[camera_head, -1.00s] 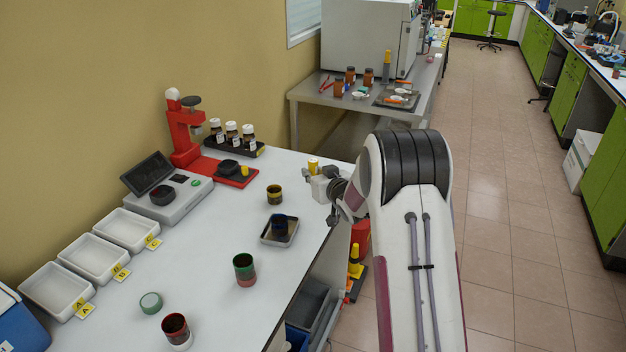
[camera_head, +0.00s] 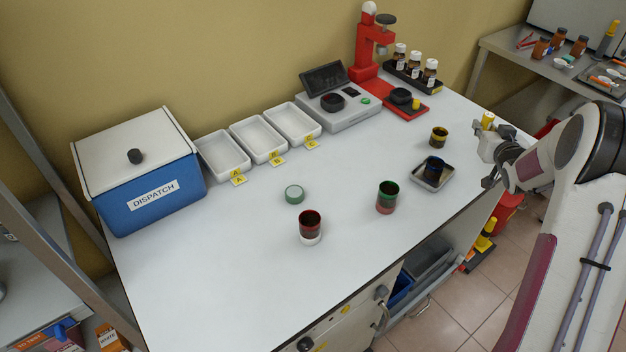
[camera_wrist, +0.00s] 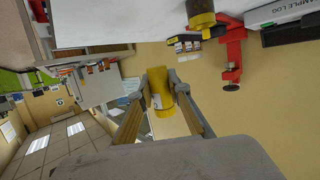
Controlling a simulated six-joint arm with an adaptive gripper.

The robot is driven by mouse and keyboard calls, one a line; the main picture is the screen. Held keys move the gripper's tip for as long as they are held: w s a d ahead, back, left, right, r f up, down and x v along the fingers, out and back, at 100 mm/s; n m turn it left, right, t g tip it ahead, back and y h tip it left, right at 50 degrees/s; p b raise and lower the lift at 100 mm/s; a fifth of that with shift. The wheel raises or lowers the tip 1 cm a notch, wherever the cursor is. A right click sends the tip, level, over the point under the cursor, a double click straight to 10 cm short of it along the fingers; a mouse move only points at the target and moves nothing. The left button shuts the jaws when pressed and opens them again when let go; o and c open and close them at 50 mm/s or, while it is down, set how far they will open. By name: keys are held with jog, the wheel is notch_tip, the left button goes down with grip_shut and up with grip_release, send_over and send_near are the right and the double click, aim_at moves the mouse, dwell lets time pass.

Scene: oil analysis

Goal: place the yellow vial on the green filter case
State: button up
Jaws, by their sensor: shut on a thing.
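My gripper (camera_head: 489,130) is shut on a yellow vial (camera_head: 488,119), over the right edge of the white table. The wrist view shows the yellow vial (camera_wrist: 162,98) between the two fingers (camera_wrist: 160,95). A round, flat green case (camera_head: 294,194), which looks like the green filter case, lies on the open middle of the table. It is well to the left of my gripper, and nothing is on it.
A small tray (camera_head: 446,181) holds a dark blue jar.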

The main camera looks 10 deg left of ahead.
jog(key=s+a+r+n+g+y, duration=0.15)
jog(key=a+n+y, duration=0.25)
jog(key=a, duration=1.1)
jog(key=s+a+r+n+g+y, duration=0.1)
jog(key=a+r+n+y, duration=0.2)
jog(key=a, duration=1.2)
jog(key=s+a+f+n+g+y, duration=0.1)
jog(key=s+a+n+g+y, duration=0.6)
jog(key=s+a, duration=1)
jog(key=shift+s+f+n+g, duration=0.35)
jog(key=shift+n+g, duration=0.45)
jog(key=shift+g, duration=0.35)
jog(key=shift+w+a+f, duration=0.1)
jog(key=shift+f, duration=0.05)
send_over(294, 191)
jog(key=shift+f, duration=3.05)
jog(key=shift+f, duration=1.85)
